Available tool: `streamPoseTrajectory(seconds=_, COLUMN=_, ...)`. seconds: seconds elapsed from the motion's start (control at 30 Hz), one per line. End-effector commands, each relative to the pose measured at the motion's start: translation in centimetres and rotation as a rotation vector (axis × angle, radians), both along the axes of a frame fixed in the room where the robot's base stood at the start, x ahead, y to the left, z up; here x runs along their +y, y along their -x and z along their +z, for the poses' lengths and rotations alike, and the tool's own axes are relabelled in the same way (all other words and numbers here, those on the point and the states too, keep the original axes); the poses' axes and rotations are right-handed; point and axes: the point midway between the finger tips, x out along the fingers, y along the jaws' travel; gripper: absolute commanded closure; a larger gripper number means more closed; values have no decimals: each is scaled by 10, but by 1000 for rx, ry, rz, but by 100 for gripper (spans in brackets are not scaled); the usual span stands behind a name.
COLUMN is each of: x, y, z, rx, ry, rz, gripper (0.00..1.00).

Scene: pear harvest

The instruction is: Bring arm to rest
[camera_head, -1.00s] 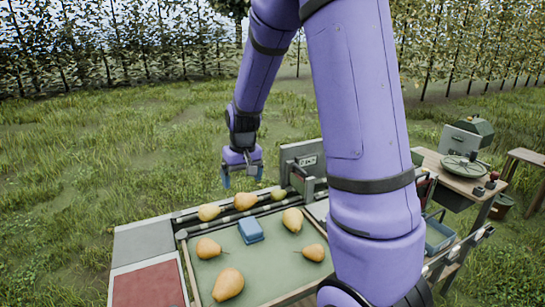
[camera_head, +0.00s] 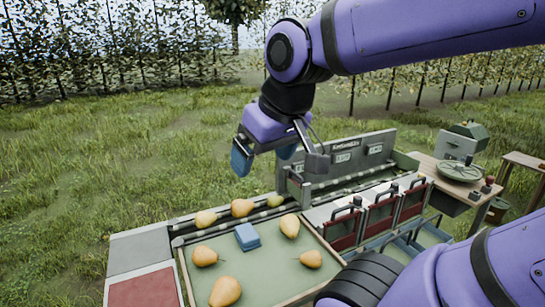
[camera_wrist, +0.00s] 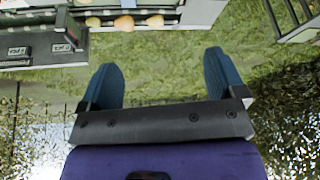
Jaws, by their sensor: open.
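My gripper (camera_head: 264,156) is raised above the back edge of the sorting table in the head view. Its two blue fingers are spread apart with nothing between them. In the wrist view my gripper (camera_wrist: 164,84) shows the same open fingers over grass. Several yellow pears lie on the green tray (camera_head: 265,265), among them a large front pear (camera_head: 225,291) and a right pear (camera_head: 311,259). A blue block (camera_head: 247,237) lies in the middle of the tray. More pears, such as the middle one (camera_head: 242,208), sit on the rail behind the tray.
Red-fronted bins with black handles (camera_head: 381,213) stand right of the tray. A grey sign panel (camera_head: 340,158) rises behind them. A wooden side table (camera_head: 450,180) with a round scale (camera_head: 461,171) stands further right. Open grass (camera_head: 80,170) lies left and behind.

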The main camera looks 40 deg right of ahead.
Motion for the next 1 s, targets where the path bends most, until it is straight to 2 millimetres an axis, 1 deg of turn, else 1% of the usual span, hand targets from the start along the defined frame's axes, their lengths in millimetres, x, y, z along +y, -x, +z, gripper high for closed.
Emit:
streamPoseTrajectory(seconds=0.03, x=2, y=9, z=2, rx=-14, ry=5, rz=5, gripper=11)
streamPoseTrajectory(seconds=0.1, x=3, y=17, z=3, rx=-24, ry=10, rz=8, gripper=11)
streamPoseTrajectory(seconds=0.23, x=4, y=24, z=4, rx=-33, ry=14, rz=12, gripper=11)
streamPoseTrajectory(seconds=1.0, x=4, y=25, z=4, rx=-33, ry=14, rz=12, gripper=11)
